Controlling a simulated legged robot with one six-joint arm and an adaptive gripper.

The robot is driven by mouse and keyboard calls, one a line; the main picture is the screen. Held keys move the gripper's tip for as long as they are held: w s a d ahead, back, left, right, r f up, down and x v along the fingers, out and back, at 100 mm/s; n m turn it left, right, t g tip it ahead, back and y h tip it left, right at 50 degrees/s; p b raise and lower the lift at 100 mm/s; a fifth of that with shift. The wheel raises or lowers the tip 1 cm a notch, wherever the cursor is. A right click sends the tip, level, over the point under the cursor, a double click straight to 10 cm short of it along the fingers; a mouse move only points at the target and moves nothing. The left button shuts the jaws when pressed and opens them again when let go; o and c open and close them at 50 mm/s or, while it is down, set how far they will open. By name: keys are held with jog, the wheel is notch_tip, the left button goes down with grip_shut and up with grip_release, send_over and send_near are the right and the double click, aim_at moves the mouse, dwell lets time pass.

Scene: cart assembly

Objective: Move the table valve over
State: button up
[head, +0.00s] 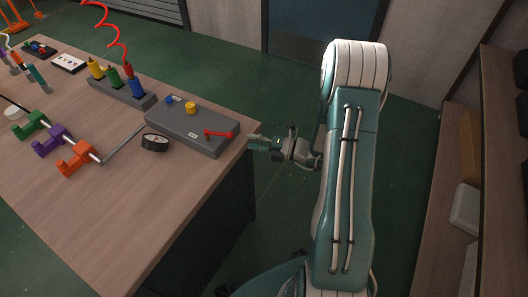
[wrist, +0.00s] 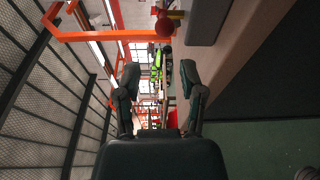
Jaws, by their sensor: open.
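The table valve appears to be the red lever (head: 218,134) on the right part of a grey box (head: 185,128), by the table's right edge. The lever lies about level in the head view, with a round red knob at its right end. In the wrist view, a dark red ball (wrist: 165,27), seemingly this knob, shows at the top beside the grey box (wrist: 205,18). My gripper (head: 257,142) is just off the table's right edge, close to the box and apart from the lever. Its two fingers (wrist: 160,76) are spread with nothing between them.
The wooden table (head: 125,215) also holds a black gauge (head: 155,143), a block with coloured plugs (head: 122,92), and orange, purple and green clamps (head: 77,158). A blue knob and a yellow knob (head: 191,107) stand on the box. Shelving (head: 455,170) stands at right; the green floor between is clear.

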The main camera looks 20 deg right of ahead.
aim_at(231, 136)
jog(key=shift+m+t, duration=0.5)
jog(key=shift+m, duration=0.2)
jog(key=x, duration=0.5)
jog(key=f+x, duration=0.1)
jog(key=x, duration=0.1)
jog(key=shift+w, duration=0.35)
jog(key=shift+s+d, duration=0.1)
jog(key=shift+d, duration=0.2)
jog(key=c, duration=0.6)
